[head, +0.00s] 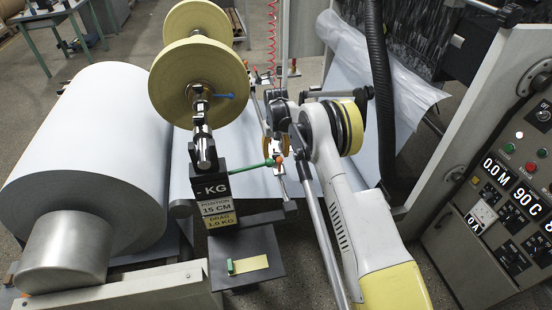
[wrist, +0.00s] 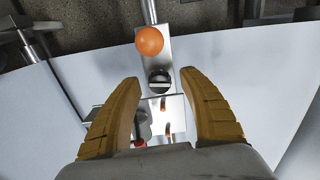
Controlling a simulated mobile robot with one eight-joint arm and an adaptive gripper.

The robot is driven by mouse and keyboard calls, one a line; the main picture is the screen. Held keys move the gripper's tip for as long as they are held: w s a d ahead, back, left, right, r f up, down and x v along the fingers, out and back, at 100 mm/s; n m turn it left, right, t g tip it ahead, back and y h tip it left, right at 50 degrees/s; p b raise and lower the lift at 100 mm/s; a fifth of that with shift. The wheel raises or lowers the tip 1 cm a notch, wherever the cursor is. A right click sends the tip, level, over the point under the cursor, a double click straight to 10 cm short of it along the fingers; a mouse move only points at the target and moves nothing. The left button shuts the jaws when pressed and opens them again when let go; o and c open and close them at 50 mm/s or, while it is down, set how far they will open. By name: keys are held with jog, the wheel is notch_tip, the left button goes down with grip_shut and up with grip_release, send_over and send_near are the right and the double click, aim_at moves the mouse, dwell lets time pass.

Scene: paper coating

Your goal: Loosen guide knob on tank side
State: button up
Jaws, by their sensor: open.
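My gripper (wrist: 159,82) is open, its two yellow ribbed fingers spread on either side of a metal bracket (wrist: 178,58) in the wrist view. A dark round knob with a pale slot (wrist: 158,78) sits on the bracket between the fingertips, with gaps to both fingers. An orange ball (wrist: 149,41) lies just beyond the fingertips on the same bracket. I cannot tell which of these is the task's guide knob. In the head view my arm hides much of the bracket.
A large white paper roll (head: 85,140) stands at left, and the paper web (wrist: 255,70) passes beneath the bracket. Yellow discs (head: 198,75) and a display post (head: 212,190) stand left of my gripper. A control panel (head: 500,190) is at right.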

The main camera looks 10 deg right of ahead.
jog(key=shift+f, duration=0.25)
grip_shut()
jog(key=shift+n, duration=0.3)
jog(key=n+p, duration=0.1)
jog(key=n, duration=0.4)
jog(key=shift+n, duration=0.3)
jog(key=n, duration=0.5)
jog(key=shift+n, duration=0.3)
